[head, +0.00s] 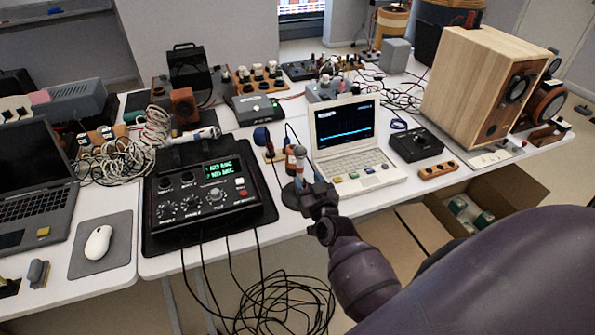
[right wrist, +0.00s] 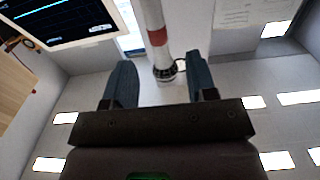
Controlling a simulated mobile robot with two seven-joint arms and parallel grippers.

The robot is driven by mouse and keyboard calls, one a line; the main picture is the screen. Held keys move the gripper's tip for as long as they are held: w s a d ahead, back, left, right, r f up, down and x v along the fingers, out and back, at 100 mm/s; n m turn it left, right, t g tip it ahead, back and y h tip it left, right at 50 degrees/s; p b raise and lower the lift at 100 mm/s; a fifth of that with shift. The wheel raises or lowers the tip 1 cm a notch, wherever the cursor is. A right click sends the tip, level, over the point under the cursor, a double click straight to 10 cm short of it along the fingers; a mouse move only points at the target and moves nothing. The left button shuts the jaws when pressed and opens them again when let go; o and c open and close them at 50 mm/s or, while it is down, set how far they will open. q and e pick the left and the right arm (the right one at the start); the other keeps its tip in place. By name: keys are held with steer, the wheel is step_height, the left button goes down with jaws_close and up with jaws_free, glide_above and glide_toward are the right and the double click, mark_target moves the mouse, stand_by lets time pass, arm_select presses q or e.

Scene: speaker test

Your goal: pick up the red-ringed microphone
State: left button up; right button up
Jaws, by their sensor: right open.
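The red-ringed microphone shows in the right wrist view (right wrist: 153,18) as a pale shaft with a red band and a dark collar at its near end. In the head view, a slim upright thing with an orange-red part (head: 299,155), probably this microphone, stands just beyond my right gripper (head: 304,186). In the right wrist view my right gripper (right wrist: 161,75) is open, with one blue finger on each side of the microphone's collar end and a gap to each. Whether the collar lies between the fingertips or just past them I cannot tell. My left gripper is out of view.
A white laptop (head: 352,143) stands close to the right of the gripper, and a black mixer (head: 205,195) to its left. Another microphone (head: 195,136) lies behind the mixer. Loose cables (head: 275,295) hang below the front edge. A wooden speaker (head: 475,80) stands at the right.

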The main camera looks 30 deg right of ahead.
mark_target(301, 172)
steer(key=shift+x, duration=0.95)
steer(key=w, duration=0.2)
steer(key=w+d+f, duration=0.1)
steer(key=shift+w+b, duration=0.35)
steer(key=shift+w, duration=0.05)
steer(key=shift+w+d, duration=0.15)
steer(key=shift+w, duration=0.45)
steer(key=shift+r, duration=0.1)
jaws_close()
